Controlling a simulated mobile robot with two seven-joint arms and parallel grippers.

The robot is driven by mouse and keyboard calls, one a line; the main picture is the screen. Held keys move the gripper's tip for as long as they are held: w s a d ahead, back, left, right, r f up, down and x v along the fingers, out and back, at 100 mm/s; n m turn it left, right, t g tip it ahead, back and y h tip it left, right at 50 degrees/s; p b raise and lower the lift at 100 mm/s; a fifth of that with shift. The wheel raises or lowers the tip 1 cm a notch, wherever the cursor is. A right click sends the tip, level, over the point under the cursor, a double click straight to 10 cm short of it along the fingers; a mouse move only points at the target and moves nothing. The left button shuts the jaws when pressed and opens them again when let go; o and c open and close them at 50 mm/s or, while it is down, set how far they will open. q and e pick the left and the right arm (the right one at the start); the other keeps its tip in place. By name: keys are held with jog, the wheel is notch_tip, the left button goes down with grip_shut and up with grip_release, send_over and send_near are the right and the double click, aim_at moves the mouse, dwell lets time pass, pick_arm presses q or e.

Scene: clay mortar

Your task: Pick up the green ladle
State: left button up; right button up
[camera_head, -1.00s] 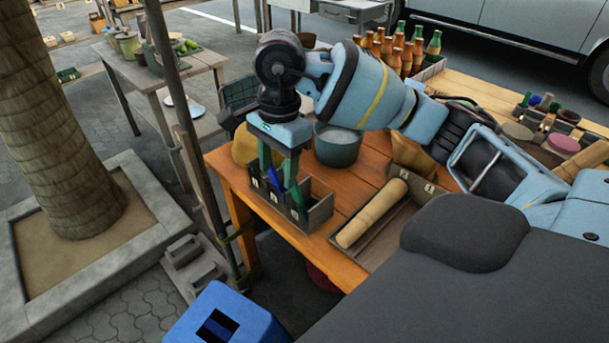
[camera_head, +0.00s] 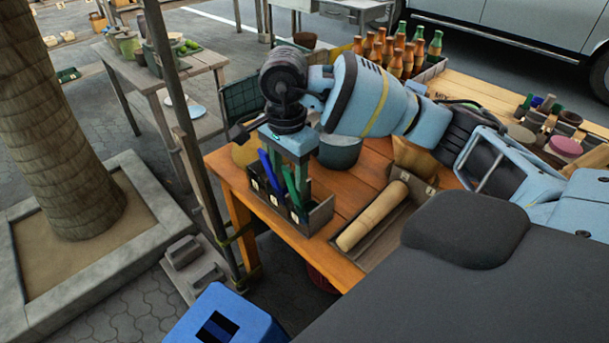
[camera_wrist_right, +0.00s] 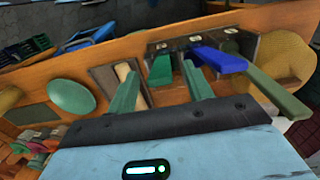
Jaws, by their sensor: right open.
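A wooden box with labelled compartments (camera_head: 320,214) stands at the table's front left corner. A green handle (camera_head: 291,184), which looks like the green ladle, stands tilted in it, and its lower end is hidden. In the right wrist view the green handle (camera_wrist_right: 161,70) shows between the fingertips, apart from both. A blue handle (camera_head: 269,172) stands beside it in the box. My right gripper (camera_head: 293,168) is open over the box, fingers pointing down; it also shows in the right wrist view (camera_wrist_right: 160,85). My left gripper is not in view.
A rolling pin (camera_head: 372,216) lies in a tray right of the box. A grey-green pot (camera_head: 340,153) stands behind the gripper. In the right wrist view a longer dark green piece (camera_wrist_right: 278,93) juts out beside the blue handle. Bottles (camera_head: 400,52) stand further back.

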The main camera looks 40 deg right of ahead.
aim_at(290, 186)
jog(key=shift+d+f, duration=0.1)
jog(key=shift+f, duration=1.7)
grip_shut()
notch_tip(290, 186, up, 10)
jog(key=shift+r, duration=0.1)
jog(key=c, duration=0.7)
grip_release()
grip_shut()
